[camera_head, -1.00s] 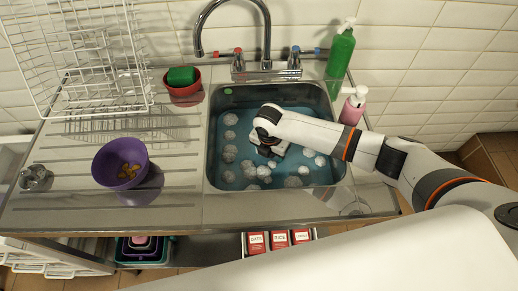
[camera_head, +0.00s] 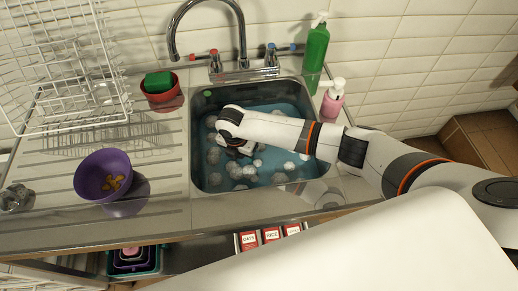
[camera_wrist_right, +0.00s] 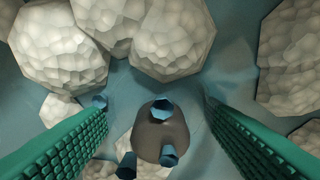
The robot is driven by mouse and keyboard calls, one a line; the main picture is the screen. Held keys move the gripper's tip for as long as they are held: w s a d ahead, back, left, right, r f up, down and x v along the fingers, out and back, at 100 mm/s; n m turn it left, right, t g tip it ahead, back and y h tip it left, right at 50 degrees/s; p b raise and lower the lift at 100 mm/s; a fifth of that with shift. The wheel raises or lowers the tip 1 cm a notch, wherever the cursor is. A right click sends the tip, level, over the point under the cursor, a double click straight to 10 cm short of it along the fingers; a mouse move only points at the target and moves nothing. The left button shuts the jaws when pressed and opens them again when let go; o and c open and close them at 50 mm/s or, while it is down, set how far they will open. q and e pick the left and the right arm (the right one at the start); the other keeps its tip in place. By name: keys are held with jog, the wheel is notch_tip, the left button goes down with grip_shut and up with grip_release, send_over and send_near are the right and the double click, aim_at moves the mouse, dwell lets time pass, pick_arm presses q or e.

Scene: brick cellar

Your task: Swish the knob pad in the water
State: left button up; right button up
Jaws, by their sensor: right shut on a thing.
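The knob pad (camera_wrist_right: 168,143), a grey-brown rounded piece with several blue knobs, sits between the green ridged fingers of my right gripper (camera_wrist_right: 155,112) in the right wrist view. My right gripper (camera_head: 239,150) is shut on it, low in the left middle part of the sink. The hand hides the pad in the head view. The water (camera_head: 270,110) in the sink (camera_head: 194,150) is blue, with several white foam clumps (camera_head: 243,171) around the gripper; they also show large in the wrist view (camera_wrist_right: 175,35). My left gripper is not in view.
The tap (camera_head: 241,35) arches behind the sink. A green bottle (camera_head: 315,48) and a pink soap bottle (camera_head: 332,101) stand at its right. A red bowl (camera_head: 163,98) with a green sponge, a purple bowl (camera_head: 104,175) and a wire rack (camera_head: 60,75) are at the left.

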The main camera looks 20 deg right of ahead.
aim_at(260, 158)
jog(key=shift+w+a, duration=0.1)
jog(key=shift+a, duration=0.4)
jog(key=d+p, duration=0.1)
jog(key=d, duration=0.2)
jog(key=s+d+p, duration=0.1)
jog(key=d+p, duration=0.1)
jog(key=d, duration=0.1)
jog(key=shift+s+d+r+p, duration=0.1)
jog(key=shift+s+d+p, duration=0.1)
jog(key=shift+d+p, duration=0.1)
jog(key=shift+d, duration=0.2)
jog(key=shift+w+a+b, duration=0.25)
jog(key=shift+a, duration=0.9)
jog(key=shift+w+a+b, duration=0.2)
jog(key=shift+a, duration=1)
jog(key=shift+w+a+b, duration=0.25)
jog(key=shift+a, duration=0.9)
